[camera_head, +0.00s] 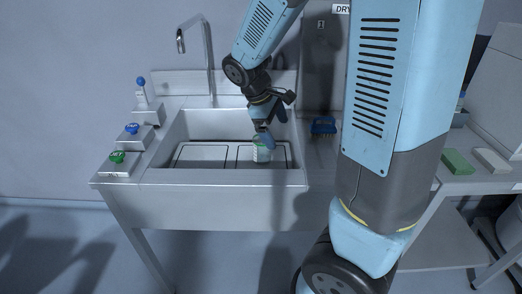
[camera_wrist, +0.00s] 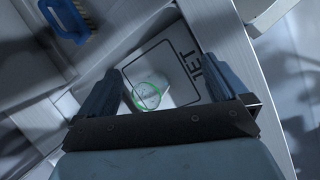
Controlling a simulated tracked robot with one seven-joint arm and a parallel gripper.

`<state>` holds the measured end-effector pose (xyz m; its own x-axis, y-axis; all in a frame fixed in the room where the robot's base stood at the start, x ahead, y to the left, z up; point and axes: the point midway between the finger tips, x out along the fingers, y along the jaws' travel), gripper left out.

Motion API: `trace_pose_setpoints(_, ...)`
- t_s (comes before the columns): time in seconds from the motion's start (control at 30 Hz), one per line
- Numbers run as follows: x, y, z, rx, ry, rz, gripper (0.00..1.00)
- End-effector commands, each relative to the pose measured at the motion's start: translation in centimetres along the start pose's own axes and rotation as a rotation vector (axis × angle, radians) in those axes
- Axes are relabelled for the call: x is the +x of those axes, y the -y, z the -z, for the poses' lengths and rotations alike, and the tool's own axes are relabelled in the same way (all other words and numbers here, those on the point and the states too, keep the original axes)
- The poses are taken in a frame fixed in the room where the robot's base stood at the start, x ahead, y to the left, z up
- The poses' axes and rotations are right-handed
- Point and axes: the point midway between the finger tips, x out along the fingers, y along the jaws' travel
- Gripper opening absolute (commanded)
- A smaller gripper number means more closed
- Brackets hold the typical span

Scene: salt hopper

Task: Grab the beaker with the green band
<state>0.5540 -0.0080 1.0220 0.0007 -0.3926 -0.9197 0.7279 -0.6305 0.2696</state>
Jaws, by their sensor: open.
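The clear beaker with a green band (camera_head: 261,151) stands in the sink, on its right side. In the wrist view the beaker (camera_wrist: 147,95) shows from above, its green ring around pale markings. My gripper (camera_head: 266,137) is open and points down into the sink at the beaker. In the wrist view the beaker lies between the two fingers of my gripper (camera_wrist: 162,72), nearer the left finger. I cannot tell whether a finger touches it. In the head view a finger partly covers the beaker.
The steel sink (camera_head: 200,176) has black-outlined panels on its floor; one reads "JET" (camera_wrist: 190,62). A blue brush (camera_head: 323,126) lies right of the sink. Blue and green knobs (camera_head: 118,157) line the left rim. A faucet (camera_head: 209,60) rises behind. Green and white blocks (camera_head: 457,162) lie far right.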

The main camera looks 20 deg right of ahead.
Motion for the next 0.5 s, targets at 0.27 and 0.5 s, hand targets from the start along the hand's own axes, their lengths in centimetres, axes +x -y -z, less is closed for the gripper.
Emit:
trace_pose_setpoints(0.27,3.6,-0.5,4.4,-0.266,0.196,-0.118,1.0)
trace_pose_setpoints(0.5,5.7,-0.9,7.9,-0.492,0.371,-0.243,1.0)
